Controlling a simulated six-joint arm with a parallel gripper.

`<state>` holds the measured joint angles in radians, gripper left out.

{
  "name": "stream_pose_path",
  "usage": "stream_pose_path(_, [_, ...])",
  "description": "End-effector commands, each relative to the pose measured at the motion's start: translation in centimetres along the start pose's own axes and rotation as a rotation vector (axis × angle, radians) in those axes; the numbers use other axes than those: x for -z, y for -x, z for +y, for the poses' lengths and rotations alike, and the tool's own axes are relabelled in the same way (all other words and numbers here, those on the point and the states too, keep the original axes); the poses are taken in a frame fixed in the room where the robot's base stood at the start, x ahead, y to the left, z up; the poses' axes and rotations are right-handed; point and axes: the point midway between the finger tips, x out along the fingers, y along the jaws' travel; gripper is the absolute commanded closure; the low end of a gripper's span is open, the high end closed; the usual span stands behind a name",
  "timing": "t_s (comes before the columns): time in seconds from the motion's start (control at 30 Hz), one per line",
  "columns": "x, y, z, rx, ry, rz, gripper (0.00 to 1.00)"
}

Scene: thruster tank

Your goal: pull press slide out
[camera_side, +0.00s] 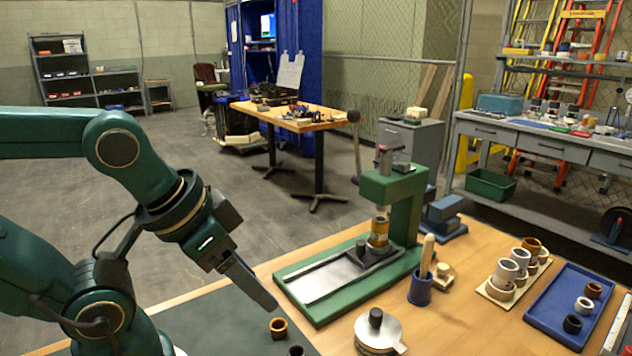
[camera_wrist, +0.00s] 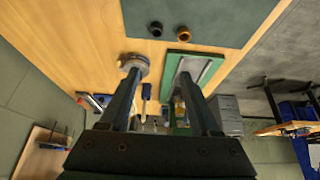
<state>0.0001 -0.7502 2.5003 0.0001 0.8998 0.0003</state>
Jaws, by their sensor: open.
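The green arbor press (camera_side: 405,205) stands on the wooden bench, with its long green base (camera_side: 318,318) reaching toward the front left. The dark press slide (camera_side: 378,257) sits under the ram at the column end, with a small knob on it. A brass-coloured part (camera_side: 379,232) is under the ram. The metal track (camera_side: 322,282) in front of the slide is bare. My gripper (camera_side: 264,297) is left of the press base, pointing down and right, apart from it. In the wrist view my gripper (camera_wrist: 160,77) is open and empty, with the press base (camera_wrist: 172,66) partly behind one finger.
A round metal lidded piece (camera_side: 378,332), a blue cup with a wooden handle (camera_side: 420,288) and a blue tray (camera_side: 566,305) with rings are right of the press. Two rings, one orange-brown (camera_side: 278,328), lie on the dark mat (camera_side: 225,325) below my gripper.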

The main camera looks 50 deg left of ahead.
Motion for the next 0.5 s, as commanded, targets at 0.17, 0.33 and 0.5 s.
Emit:
stream_pose_path(0.17, [0.0,0.0,0.0,0.0,0.001,0.0,0.4])
stream_pose_path(0.33, [1.5,0.0,-0.1,0.005,0.002,0.068,0.43])
stream_pose_path(0.5, [7.7,0.7,-0.9,0.047,-0.027,0.331,0.43])
